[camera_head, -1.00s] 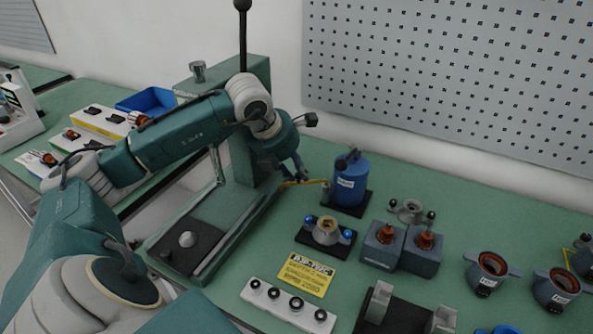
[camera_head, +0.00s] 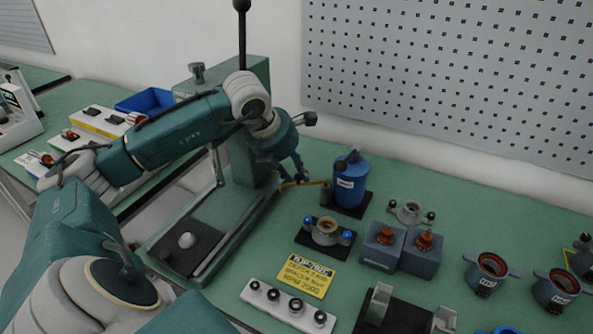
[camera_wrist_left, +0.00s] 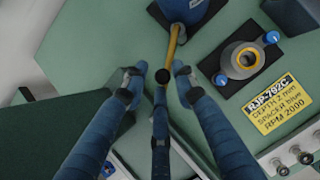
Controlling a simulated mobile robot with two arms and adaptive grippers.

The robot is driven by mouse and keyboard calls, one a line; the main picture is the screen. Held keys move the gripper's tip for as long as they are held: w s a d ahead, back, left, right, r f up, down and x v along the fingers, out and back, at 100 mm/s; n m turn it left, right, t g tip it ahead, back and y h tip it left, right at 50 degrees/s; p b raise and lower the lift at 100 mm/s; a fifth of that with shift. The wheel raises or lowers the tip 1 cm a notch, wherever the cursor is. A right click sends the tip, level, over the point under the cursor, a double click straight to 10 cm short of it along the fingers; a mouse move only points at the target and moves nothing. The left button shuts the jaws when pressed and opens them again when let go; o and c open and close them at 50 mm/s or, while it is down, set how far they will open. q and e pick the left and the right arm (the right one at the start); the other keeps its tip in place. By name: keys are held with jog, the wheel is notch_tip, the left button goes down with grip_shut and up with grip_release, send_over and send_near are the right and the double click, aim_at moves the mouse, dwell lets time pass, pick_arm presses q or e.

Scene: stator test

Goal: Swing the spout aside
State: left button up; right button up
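A blue canister (camera_head: 349,182) with a white label stands on a black base by the back wall. Its thin yellow spout (camera_head: 310,184) reaches left from it, and also shows in the left wrist view (camera_wrist_left: 173,45). My left gripper (camera_head: 291,172) is at the spout's outer end. In the left wrist view its fingers (camera_wrist_left: 160,76) are spread, with the spout's dark tip between them. I see a gap on both sides of the tip; contact with the third, middle finger cannot be told. My right gripper is out of view.
A green press (camera_head: 252,150) with a tall lever stands left of the canister. Grey blocks (camera_head: 384,247) stand to the right.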

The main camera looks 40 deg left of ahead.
pick_arm(q)
jog(key=shift+p+v, duration=0.35)
jog(key=shift+v, duration=2.3)
